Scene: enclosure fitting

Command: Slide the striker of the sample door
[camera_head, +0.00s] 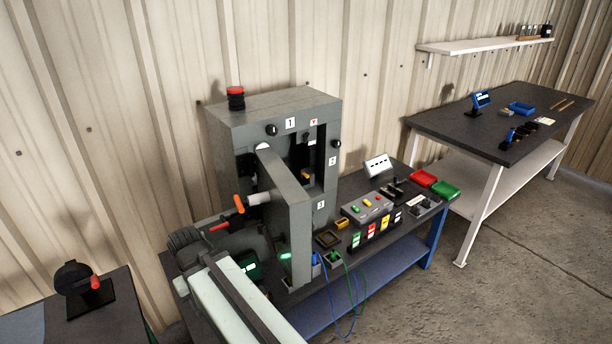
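A grey enclosure (222,135) stands on the dark workbench against the wall. A grey door panel (290,220) stands open, swung out from its front towards me. A pale round shaft with an orange-tipped handle (239,204) sticks out to the left of the panel. A small yellow part (306,176) shows inside the dark opening right of the panel. I cannot tell which part is the striker; it may be hidden by the panel. My pale arm link crosses the bottom of the picture, left of the panel. I cannot make out my gripper.
A red-handled part (219,228) lies left of the door. Right of it are a grey button box (368,207), cables (355,300), a red bin (423,178) and a green bin (446,190). A second table (470,125) stands at the right. The floor at right is clear.

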